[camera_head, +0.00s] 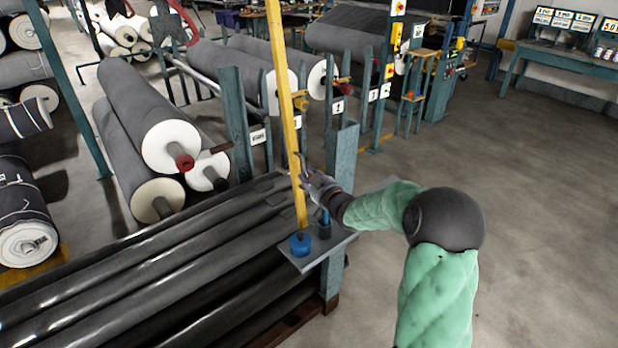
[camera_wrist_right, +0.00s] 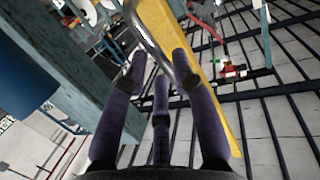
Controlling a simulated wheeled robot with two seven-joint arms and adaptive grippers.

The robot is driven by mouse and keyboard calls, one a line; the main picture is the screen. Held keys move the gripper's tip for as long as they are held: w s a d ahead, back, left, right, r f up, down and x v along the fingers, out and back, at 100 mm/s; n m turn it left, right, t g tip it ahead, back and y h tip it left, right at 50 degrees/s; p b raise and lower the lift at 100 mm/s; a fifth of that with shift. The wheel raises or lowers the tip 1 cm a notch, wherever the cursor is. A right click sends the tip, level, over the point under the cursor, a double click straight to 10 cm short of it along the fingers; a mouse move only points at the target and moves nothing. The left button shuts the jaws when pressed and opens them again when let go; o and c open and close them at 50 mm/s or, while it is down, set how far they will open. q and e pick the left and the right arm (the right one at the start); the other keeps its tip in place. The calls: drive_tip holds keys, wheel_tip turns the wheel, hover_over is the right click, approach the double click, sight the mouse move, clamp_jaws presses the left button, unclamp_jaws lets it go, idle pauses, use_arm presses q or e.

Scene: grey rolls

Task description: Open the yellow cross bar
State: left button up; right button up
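The yellow cross bar (camera_head: 287,110) stands steeply upright in the head view. Its lower end is at a blue round base (camera_head: 301,244) on a grey plate, and its top runs out of the frame. A grey metal handle (camera_head: 302,165) is on the bar's side and shows large in the right wrist view (camera_wrist_right: 152,38). My right gripper (camera_head: 312,182) is right beside the bar at handle height. In the wrist view its dark fingers (camera_wrist_right: 160,72) are spread apart, with the handle just beyond the tips. I cannot tell whether they touch it. My left gripper is not in view.
Long dark rolls (camera_head: 150,265) lie at the lower left, close to the bar's base. A teal post (camera_head: 340,165) stands just behind my right gripper. Large grey rolls (camera_head: 145,115) lie further back. Open floor (camera_head: 530,200) is at the right.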

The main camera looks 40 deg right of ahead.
drive_tip(key=shift+s+r, duration=0.1)
idle(0.3)
drive_tip(key=v, duration=1.1)
drive_tip(key=shift+s+a, duration=0.15)
drive_tip(key=shift+s, duration=0.25)
